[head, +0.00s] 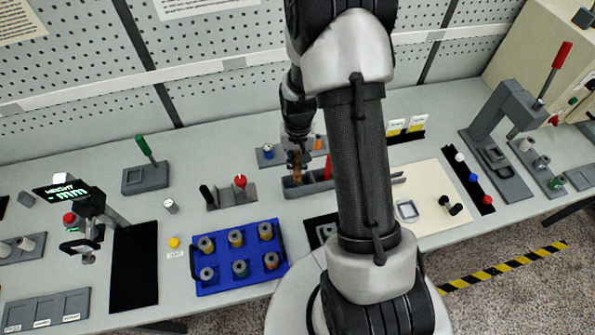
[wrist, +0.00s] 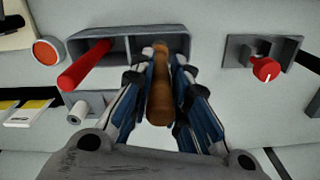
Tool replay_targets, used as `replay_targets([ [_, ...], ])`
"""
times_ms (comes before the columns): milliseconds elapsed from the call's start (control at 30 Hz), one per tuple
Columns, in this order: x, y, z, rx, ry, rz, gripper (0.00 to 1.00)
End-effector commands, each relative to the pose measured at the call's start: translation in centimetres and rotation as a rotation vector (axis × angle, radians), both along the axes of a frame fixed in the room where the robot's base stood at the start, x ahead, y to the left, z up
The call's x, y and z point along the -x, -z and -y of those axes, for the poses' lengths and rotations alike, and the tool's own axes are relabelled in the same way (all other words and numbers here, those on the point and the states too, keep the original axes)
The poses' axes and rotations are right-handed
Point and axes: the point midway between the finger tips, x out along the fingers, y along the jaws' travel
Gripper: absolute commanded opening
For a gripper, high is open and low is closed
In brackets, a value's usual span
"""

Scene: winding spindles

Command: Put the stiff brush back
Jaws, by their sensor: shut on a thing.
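My gripper (wrist: 160,100) is shut on the brown wooden handle of the stiff brush (wrist: 160,85). In the head view the brush (head: 296,160) stands roughly upright in my gripper (head: 297,152), over the left part of a grey two-compartment holder (head: 306,190). In the wrist view the holder (wrist: 128,33) lies beyond the fingers, and the brush's far end overlaps its right compartment. The bristles are not visible, and I cannot tell whether the brush touches the holder's floor. A red-handled tool (wrist: 84,65) stands in the other compartment.
A grey fixture with a red knob (wrist: 265,69) is beside the holder; the knob (head: 240,181) is left of it in the head view. A blue tray of spools (head: 240,286) is in front. A small grey stand (head: 268,156) is behind. My arm hides part of the bench.

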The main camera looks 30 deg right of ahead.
Motion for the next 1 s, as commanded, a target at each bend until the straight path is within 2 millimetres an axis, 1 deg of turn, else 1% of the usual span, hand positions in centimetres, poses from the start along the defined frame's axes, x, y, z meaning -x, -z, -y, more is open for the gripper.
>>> replay_targets([
  [167,0.0,1.2,0.0,0.000,0.000,0.000,0.00],
  [400,0.1,4.6,0.0,0.000,0.000,-0.002,0.00],
  [467,0.0,4.9,0.0,0.000,0.000,0.000,0.00],
  [700,0.0,4.9,0.0,0.001,0.000,0.001,0.00],
  [833,0.0,5.4,0.0,0.001,0.000,0.001,0.00],
  [867,0.0,5.3,0.0,0.001,0.000,0.001,0.18],
  [1000,0.0,5.2,0.0,0.001,0.000,0.001,0.27],
])
